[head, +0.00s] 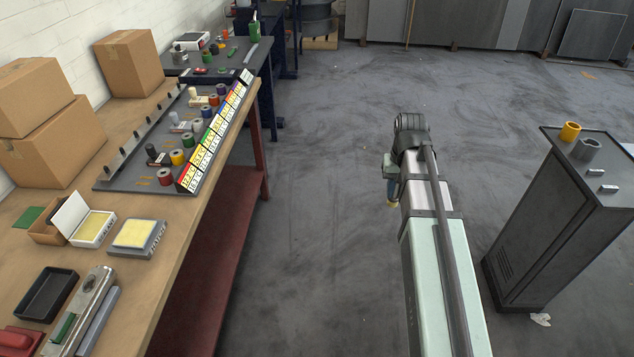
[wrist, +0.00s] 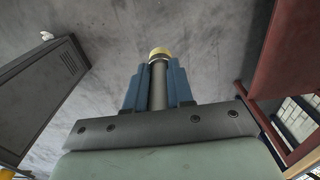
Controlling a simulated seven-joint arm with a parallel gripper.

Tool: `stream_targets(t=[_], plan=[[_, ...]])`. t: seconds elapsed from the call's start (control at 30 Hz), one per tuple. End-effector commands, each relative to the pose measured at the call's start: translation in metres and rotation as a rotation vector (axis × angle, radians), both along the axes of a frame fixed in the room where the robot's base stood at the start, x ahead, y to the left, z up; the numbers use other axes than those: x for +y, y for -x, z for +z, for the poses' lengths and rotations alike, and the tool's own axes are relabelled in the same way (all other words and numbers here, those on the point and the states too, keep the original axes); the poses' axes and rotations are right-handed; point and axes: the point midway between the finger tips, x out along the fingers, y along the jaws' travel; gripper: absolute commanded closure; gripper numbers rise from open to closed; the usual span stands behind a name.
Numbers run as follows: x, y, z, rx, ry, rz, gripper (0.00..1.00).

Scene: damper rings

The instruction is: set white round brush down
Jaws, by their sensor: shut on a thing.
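My gripper (wrist: 159,72) has blue fingers and is shut on a slim round thing, which I take to be the round brush (wrist: 158,88). In the wrist view it has a grey shaft between the fingers and a pale yellowish round end just past the fingertips; no white shows on it. In the head view my gripper (head: 392,194) hangs over the open floor, between the bench and the grey cabinet, and a small yellowish tip shows there. The rest of the brush is hidden by the fingers and arm.
The wooden bench (head: 185,232) on the left holds a rack tray (head: 125,182) with coloured rings, a black tray (head: 47,294), open boxes and cartons. The grey cabinet (head: 545,220) on the right carries a yellow ring (head: 570,131) and grey parts. The floor between is clear.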

Motion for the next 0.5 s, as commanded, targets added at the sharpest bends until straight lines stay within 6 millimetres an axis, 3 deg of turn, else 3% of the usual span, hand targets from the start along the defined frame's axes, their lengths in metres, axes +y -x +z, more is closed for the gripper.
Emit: stream_targets(t=[0.17, 0.5], plan=[[0.018, 0.000, 0.000, 0.000, 0.000, 0.028, 1.00], [0.109, 0.009, 0.002, 0.000, 0.000, 0.177, 1.00]])
